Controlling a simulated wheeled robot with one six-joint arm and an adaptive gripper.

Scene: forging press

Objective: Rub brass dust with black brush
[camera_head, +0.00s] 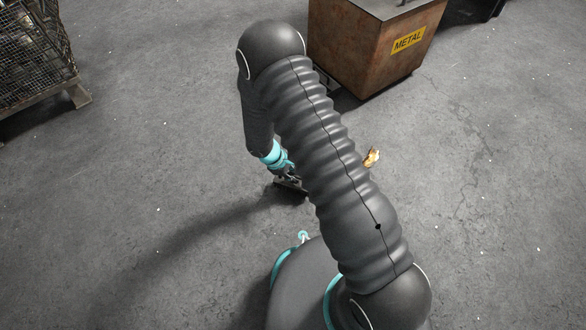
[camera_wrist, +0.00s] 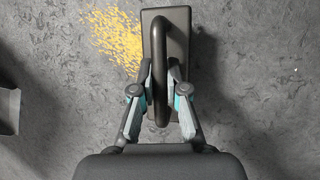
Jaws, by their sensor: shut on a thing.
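The black brush (camera_wrist: 182,40) is a dark rectangular block with an arched handle. In the wrist view, my gripper (camera_wrist: 160,80) is shut on this handle, with one finger on each side. The brass dust (camera_wrist: 113,38) is a patch of yellow flakes on the grey floor, just left of the brush block. The block covers the patch's right edge, and I cannot tell whether its underside touches the floor. In the head view, my gripper (camera_head: 290,181) points down near the floor, and the brush there is too dark and small to make out clearly.
A rusty metal bin (camera_head: 365,50) with a yellow METAL label stands at the back. A wire mesh crate (camera_head: 33,55) stands at the far left. A small gold-brown thing (camera_head: 371,157) shows on the floor right of my arm. Floor elsewhere is mostly clear.

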